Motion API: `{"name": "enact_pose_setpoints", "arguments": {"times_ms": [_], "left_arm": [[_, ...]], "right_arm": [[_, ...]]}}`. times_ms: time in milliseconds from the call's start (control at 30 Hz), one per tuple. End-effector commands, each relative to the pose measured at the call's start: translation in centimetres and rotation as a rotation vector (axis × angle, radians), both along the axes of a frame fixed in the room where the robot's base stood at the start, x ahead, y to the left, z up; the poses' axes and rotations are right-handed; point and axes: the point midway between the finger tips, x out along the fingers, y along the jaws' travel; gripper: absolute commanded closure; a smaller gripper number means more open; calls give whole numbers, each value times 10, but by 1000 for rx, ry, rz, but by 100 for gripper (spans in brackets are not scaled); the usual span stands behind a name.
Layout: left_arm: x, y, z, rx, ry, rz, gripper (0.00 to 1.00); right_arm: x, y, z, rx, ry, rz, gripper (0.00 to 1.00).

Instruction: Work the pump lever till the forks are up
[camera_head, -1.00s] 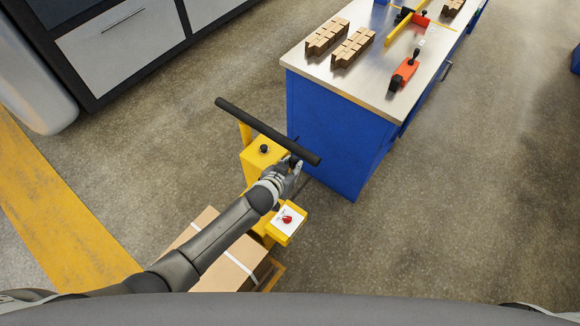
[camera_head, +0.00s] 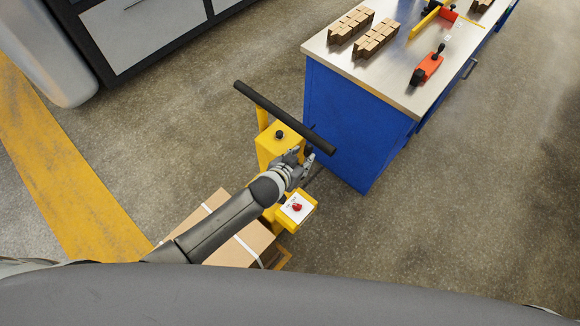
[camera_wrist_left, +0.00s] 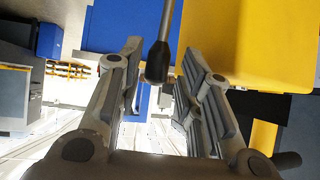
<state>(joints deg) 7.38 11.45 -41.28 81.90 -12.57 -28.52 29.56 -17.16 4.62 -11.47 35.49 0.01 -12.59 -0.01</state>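The yellow pallet jack (camera_head: 268,150) stands at the near end of the blue bench, with a long black crossbar (camera_head: 270,108) on top. The pump lever (camera_wrist_left: 158,58) shows in the left wrist view as a thin metal rod with a black knob. My left gripper (camera_head: 302,160) is beside the yellow body, below the crossbar's right end. In the left wrist view its fingers (camera_wrist_left: 161,62) are spread, with the knob between them and no clear contact. The forks are hidden under a strapped cardboard load (camera_head: 236,248). My right gripper is out of view.
A yellow box (camera_head: 308,196) with a red button is just in front of my gripper. The blue bench (camera_head: 345,125), holding wooden blocks (camera_head: 375,38) and an orange tool (camera_head: 427,68), stands close behind. Open floor lies to the right.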

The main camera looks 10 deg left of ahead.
Motion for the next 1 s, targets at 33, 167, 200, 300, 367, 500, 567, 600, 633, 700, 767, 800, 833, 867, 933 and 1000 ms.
{"name": "enact_pose_setpoints", "arguments": {"times_ms": [33,167,200,300,367,500,567,600,633,700,767,800,833,867,933,1000], "left_arm": [[-7,3,4,0,1,1,66],[-22,9,15,0,1,-1,66],[-27,12,19,-1,2,0,66],[-38,16,28,-2,2,0,66],[-44,19,32,0,2,1,66],[-56,24,41,0,2,-1,66],[-59,26,43,1,2,0,66],[-60,26,45,2,1,-1,66],[-61,27,46,0,1,0,66],[-62,27,47,0,1,0,66],[-62,27,47,0,1,0,66],[-63,27,47,0,1,0,66],[-63,27,47,1,2,0,66],[-62,27,47,1,2,0,66],[-62,27,47,0,1,0,66],[-62,27,47,1,1,-1,72]], "right_arm": [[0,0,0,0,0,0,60],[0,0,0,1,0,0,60],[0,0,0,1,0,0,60],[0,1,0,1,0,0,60],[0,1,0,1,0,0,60],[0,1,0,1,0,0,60],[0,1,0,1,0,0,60],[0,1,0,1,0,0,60],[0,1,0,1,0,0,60],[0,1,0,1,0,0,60],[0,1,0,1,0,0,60],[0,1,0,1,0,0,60],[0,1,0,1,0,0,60],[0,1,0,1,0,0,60],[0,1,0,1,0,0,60],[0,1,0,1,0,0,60]]}}
